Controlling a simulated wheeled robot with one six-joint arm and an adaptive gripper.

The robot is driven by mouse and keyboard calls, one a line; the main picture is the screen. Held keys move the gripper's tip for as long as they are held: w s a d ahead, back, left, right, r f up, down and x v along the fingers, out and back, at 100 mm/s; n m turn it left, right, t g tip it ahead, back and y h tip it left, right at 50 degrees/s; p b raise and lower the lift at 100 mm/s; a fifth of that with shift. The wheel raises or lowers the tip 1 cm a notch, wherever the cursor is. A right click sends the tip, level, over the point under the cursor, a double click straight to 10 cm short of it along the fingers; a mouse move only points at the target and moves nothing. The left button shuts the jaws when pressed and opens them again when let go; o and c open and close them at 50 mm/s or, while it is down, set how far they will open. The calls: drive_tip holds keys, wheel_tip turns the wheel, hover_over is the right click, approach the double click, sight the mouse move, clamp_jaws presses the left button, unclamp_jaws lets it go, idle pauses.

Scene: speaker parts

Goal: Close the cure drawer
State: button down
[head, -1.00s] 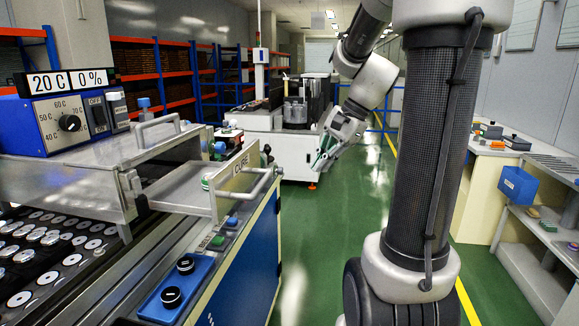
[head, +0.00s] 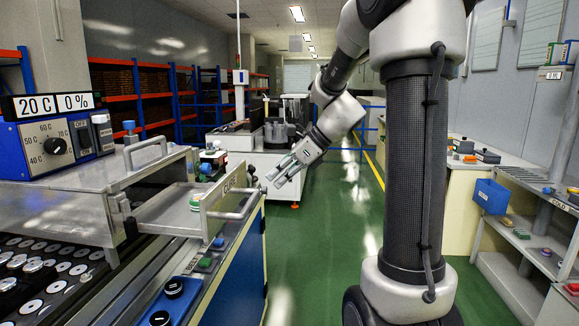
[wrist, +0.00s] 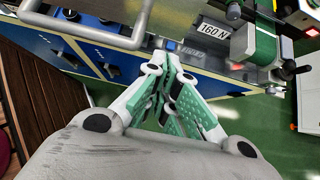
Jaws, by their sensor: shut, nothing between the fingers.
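The cure drawer, a metal tray with a front plate marked CURE (head: 228,190), stands pulled out to the right from the metal oven box (head: 150,165) in the head view. Its bar handle (head: 240,208) runs along the front plate. My gripper (head: 277,178) is beyond and to the right of the drawer front, apart from it, pointing down and left. In the wrist view my green-padded fingers (wrist: 172,100) are together with nothing between them. A grey metal bar (wrist: 85,30), apparently the handle, shows at upper left there, apart from the fingertips.
A blue control box (head: 55,140) with a 20 C, 0 % display stands on the oven. Buttons and knobs (head: 173,287) line the bench edge below the drawer. The green floor (head: 305,265) is clear to the right, up to shelves (head: 515,235).

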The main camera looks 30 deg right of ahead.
drive_tip(key=w+a+f, duration=0.1)
drive_tip(key=w+a, duration=0.2)
drive_tip(key=a, duration=0.1)
drive_tip(key=shift+w+a+f, duration=0.2)
drive_tip(key=shift+a+f, duration=0.15)
drive_tip(key=shift+f, duration=0.05)
drive_tip(key=shift+a, duration=0.1)
drive_tip(key=w+a, duration=0.3)
drive_tip(key=a, duration=0.1)
drive_tip(key=w+a, duration=0.3)
drive_tip(key=a, duration=0.2)
drive_tip(key=w+a, duration=0.4)
drive_tip(key=shift+a, duration=0.4)
drive_tip(key=shift+d, duration=0.15)
